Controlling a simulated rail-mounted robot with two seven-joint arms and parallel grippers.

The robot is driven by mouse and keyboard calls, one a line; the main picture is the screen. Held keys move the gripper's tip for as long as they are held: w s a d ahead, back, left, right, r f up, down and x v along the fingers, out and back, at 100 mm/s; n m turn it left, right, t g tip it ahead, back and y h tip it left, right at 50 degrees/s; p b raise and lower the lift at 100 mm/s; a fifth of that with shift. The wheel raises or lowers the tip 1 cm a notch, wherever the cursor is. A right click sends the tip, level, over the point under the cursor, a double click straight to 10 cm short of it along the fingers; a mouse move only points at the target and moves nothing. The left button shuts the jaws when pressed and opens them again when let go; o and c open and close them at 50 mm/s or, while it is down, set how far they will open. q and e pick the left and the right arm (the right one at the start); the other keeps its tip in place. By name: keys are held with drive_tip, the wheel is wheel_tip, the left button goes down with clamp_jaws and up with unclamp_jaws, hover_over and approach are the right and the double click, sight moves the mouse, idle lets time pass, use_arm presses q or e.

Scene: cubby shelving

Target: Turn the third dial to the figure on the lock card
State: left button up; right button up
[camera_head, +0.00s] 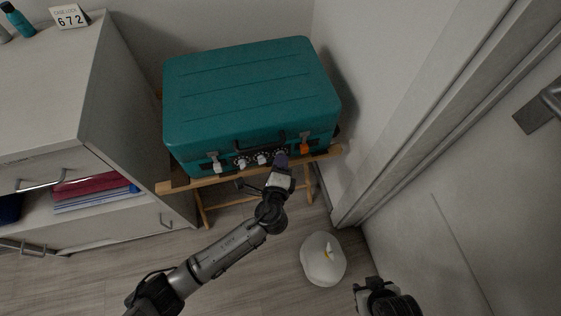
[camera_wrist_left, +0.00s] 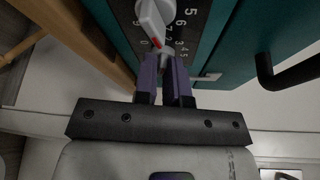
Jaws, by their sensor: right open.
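The first dial (camera_head: 241,163) and second dial (camera_head: 262,160) show white knobs. My left gripper (camera_head: 281,160) is at the third dial and hides it in the head view. In the left wrist view its purple fingers (camera_wrist_left: 165,75) are close together around a small knob; its pointer is hidden. A neighbouring white knob (camera_wrist_left: 155,20) has a red pointer mark. The lock card (camera_head: 70,17) reads 672. My right gripper (camera_head: 375,286) is open and empty, low right.
The suitcase rests on a wooden rack (camera_head: 178,186). A white cabinet (camera_head: 110,90) stands left, with a teal bottle (camera_head: 18,20) on top. A white rounded object (camera_head: 322,262) sits on the floor. A door (camera_head: 460,200) is at right.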

use_arm(q)
drive_tip(key=o, duration=0.4)
drive_tip(key=shift+w, duration=0.1)
drive_tip(key=shift+r, duration=0.1)
drive_tip(key=s+a+r+p, duration=0.1)
drive_tip(key=s+p, duration=0.4)
drive_tip(key=s, duration=0.8)
drive_tip(key=shift+s+a+r, duration=0.15)
drive_tip(key=shift+s+a, duration=0.15)
drive_tip(key=shift+s, duration=0.05)
